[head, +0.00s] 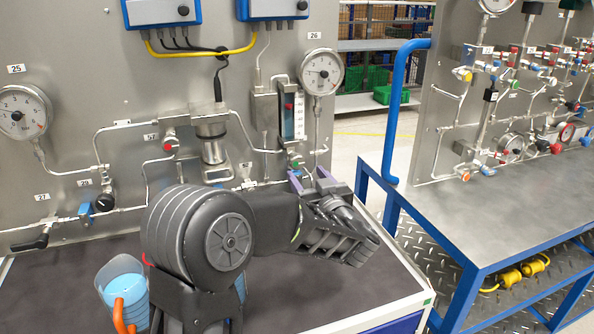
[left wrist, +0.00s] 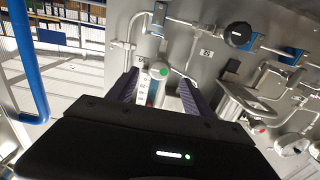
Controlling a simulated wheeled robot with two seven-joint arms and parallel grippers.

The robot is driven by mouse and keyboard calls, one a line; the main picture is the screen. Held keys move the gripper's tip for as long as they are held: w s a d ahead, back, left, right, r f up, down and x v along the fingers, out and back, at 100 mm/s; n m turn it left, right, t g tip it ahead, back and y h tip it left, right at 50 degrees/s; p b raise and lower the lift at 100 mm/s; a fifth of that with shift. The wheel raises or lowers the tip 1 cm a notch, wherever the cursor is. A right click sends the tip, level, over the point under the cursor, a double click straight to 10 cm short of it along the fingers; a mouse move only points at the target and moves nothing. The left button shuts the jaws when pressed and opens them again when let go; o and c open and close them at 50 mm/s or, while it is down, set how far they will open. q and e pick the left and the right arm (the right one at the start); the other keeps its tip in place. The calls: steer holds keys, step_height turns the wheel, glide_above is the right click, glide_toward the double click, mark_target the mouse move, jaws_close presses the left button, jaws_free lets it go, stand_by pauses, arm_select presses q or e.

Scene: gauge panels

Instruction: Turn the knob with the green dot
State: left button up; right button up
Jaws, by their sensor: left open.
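The knob with the green dot (left wrist: 160,70) is pale and round, with the dot on its face. In the left wrist view it appears between the two purple fingers of my left gripper (left wrist: 158,88), towards their tips. I cannot tell whether the fingers touch it. In the head view the knob (head: 296,163) shows small below the flow tube, just above my left gripper (head: 311,180). The gripper is open and points at the panel. My right gripper is in neither view.
A flow tube (head: 292,115) and a round gauge (head: 322,72) are above the knob. A red-dot knob (head: 169,146) and a blue valve (head: 86,212) are farther left. A blue-framed second bench (head: 480,235) is at right.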

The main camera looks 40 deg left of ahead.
mark_target(299, 164)
arm_select(q)
steer(key=shift+r, duration=0.1)
steer(key=shift+w+a, duration=0.3)
steer(key=shift+a, duration=0.15)
steer(key=p+x, duration=0.1)
steer(key=x, duration=0.5)
steer(key=shift+w+a+p, duration=0.25)
steer(key=shift+a+p, duration=0.05)
steer(key=shift+p, duration=0.1)
steer(key=shift+c, duration=0.3)
jaws_close()
steer(key=n+b, duration=0.1)
steer(key=b, duration=0.1)
steer(key=n+b, duration=0.1)
steer(key=shift+f+n+b, duration=0.3)
steer(key=shift+n+b, duration=0.05)
steer(key=shift+n, duration=0.05)
steer(key=shift+r+n, duration=0.15)
steer(key=shift+n, duration=0.15)
steer(key=shift+r, duration=0.15)
